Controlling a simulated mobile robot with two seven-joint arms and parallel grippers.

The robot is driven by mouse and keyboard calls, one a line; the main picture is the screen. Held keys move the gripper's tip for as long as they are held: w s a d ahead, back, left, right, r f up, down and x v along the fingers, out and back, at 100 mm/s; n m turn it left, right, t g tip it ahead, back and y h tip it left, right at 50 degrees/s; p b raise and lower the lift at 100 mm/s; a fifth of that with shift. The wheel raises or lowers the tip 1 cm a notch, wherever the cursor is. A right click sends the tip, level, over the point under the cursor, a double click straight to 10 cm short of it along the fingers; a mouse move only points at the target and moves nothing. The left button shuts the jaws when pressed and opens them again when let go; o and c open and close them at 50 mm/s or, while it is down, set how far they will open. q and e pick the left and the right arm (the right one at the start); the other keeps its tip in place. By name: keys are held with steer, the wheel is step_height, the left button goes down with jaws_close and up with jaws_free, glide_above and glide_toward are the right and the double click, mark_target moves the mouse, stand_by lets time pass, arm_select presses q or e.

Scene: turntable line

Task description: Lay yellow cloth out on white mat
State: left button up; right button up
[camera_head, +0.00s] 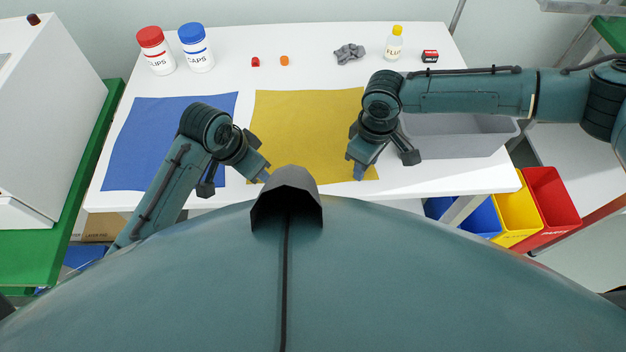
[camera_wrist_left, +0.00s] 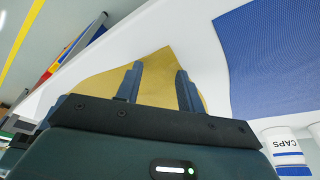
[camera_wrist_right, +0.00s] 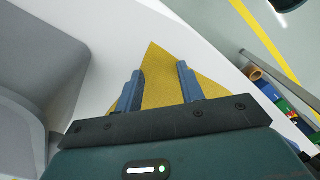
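The yellow cloth (camera_head: 300,125) lies spread flat and nearly square on the white table top. It also shows between the fingers in the left wrist view (camera_wrist_left: 158,70) and the right wrist view (camera_wrist_right: 160,85). I cannot make out a white mat apart from the white table. My left gripper (camera_head: 237,182) is open at the cloth's near left corner. My right gripper (camera_head: 387,165) is open at its near right corner and hides part of that edge. Both grippers look empty; whether the fingertips touch the cloth I cannot tell.
A blue mat (camera_head: 150,135) lies left of the cloth. A grey bin (camera_head: 460,138) stands right, under my right arm. Red-lidded (camera_head: 156,50) and blue-lidded (camera_head: 196,48) jars, a glue bottle (camera_head: 394,43), a grey crumpled item (camera_head: 349,53) and small parts stand along the back.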

arm_select(q)
jaws_close()
arm_select(e)
jaws_close()
stand_by(0.5)
